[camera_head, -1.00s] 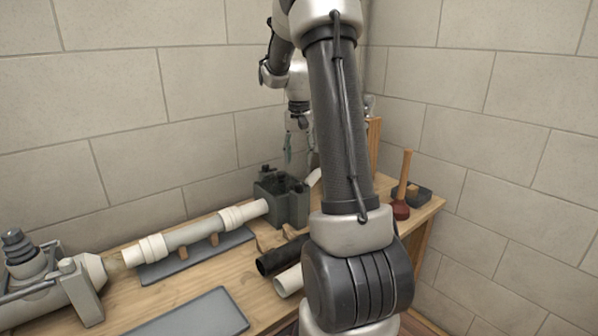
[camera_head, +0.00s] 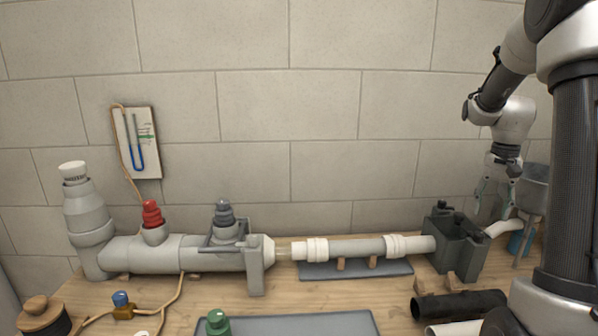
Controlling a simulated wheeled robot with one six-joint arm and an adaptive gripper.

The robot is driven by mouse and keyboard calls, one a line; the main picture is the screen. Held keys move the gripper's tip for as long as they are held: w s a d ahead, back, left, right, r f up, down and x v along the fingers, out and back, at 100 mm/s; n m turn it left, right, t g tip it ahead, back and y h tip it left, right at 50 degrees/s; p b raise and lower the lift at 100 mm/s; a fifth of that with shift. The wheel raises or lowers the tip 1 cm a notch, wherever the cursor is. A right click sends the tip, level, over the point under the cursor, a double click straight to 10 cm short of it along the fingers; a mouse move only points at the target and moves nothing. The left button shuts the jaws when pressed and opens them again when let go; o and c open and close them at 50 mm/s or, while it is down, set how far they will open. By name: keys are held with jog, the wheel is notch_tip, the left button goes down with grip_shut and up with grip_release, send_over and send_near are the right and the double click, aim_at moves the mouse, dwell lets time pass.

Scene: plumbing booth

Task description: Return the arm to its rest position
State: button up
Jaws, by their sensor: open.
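My arm rises along the right edge of the head view, bends over and reaches down toward the back right of the bench. My gripper (camera_head: 495,200) hangs at the end of it, pointing down, above and behind the dark green vise block. It is open, and I see nothing held between its fingers. The fingers are small in the picture, and a white curved pipe piece (camera_head: 503,228) is close below them.
The wooden bench (camera_head: 300,300) carries a grey pipe assembly (camera_head: 175,254), a white pipe on a dark mat (camera_head: 362,247) and the vise block (camera_head: 455,245). Black pipe (camera_head: 460,305) lies in front. A gauge board (camera_head: 138,142) is on the wall.

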jog(key=s+a+r+n+t, duration=0.2)
jog(key=s+a+r+n, duration=0.1)
jog(key=s+a, duration=0.6)
jog(key=s+a+r+n+t, duration=0.3)
jog(key=s+a+r, duration=0.3)
jog(key=s+a, duration=0.3)
jog(key=s+n, duration=0.1)
jog(key=s, duration=0.2)
jog(key=shift+s+a+r+n, duration=0.15)
jog(key=shift+s+a+n, duration=0.05)
jog(key=shift+s+n, duration=0.15)
dwell(0.6)
